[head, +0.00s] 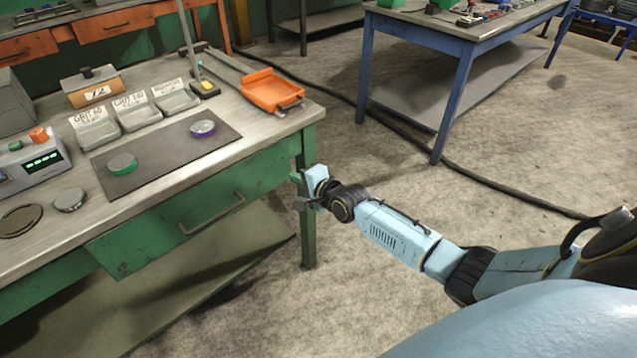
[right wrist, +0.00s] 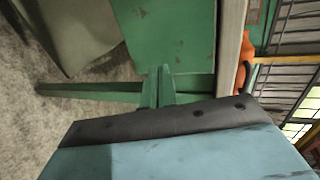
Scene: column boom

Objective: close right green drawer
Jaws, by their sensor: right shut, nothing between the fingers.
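The green drawer (head: 160,229) is under the front edge of the grey-topped workbench. Its front carries a bar handle (head: 212,213). I cannot tell from this angle how far it stands out, and no drawer interior shows. My right gripper (head: 299,190) is at the bench's right front corner, by the green leg (head: 309,235), right of the drawer handle and apart from it. It is shut and empty. My left gripper is not in view.
On the bench (head: 245,145) are an orange tray (head: 272,91), a dark mat (head: 165,160), grey bins (head: 137,110) and a device with a display (head: 35,163). A lower shelf (head: 200,285) lies below. Open floor is to the right, with a blue-legged table (head: 455,40) beyond a cable.

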